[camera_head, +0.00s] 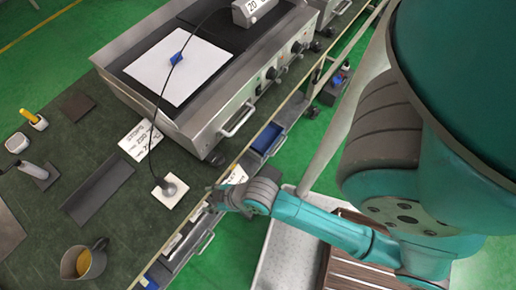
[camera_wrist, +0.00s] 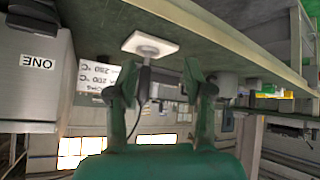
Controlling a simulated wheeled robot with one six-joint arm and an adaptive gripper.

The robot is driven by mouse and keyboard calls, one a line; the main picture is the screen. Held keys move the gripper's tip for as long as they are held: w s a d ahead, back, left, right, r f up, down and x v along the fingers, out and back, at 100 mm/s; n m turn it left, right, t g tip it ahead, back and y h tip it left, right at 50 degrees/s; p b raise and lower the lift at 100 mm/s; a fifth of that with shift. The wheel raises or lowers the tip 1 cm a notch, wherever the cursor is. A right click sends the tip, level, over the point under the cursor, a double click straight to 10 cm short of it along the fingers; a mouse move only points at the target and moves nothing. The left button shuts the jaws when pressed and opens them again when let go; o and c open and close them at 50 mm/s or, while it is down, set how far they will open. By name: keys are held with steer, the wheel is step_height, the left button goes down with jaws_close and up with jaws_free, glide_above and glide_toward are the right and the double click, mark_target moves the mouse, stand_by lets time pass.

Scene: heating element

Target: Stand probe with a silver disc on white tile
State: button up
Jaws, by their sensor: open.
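The probe's silver disc (camera_head: 168,188) rests on the white tile (camera_head: 176,200) near the front edge of the bench. A dark cord rises from it toward the griddle. In the wrist view, which is upside down, the disc (camera_wrist: 148,46) lies against the tile (camera_wrist: 131,42), and the dark handle (camera_wrist: 145,82) stands out from it between my fingers' outlines, closer to the left one. My gripper (camera_head: 218,194) is to the right of the tile in the head view, apart from the probe. Its fingers are spread and empty in the wrist view (camera_wrist: 160,82).
A steel griddle (camera_head: 205,125) with a white sheet (camera_head: 178,68) and a blue clip (camera_head: 178,59) stands behind. A temperature card (camera_head: 140,140) lies beside it. A metal jug (camera_head: 84,262), a dark plate (camera_head: 98,191) and small holders (camera_head: 38,122) are on the bench left.

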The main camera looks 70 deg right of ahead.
steer(key=s+r+m+t+h, duration=0.1)
steer(key=s+r+m+t, duration=0.2)
steer(key=s+r, duration=1.3)
steer(key=s+t, duration=0.1)
steer(key=t, duration=0.2)
steer(key=shift+s+r, duration=0.2)
steer(key=shift+s, duration=0.2)
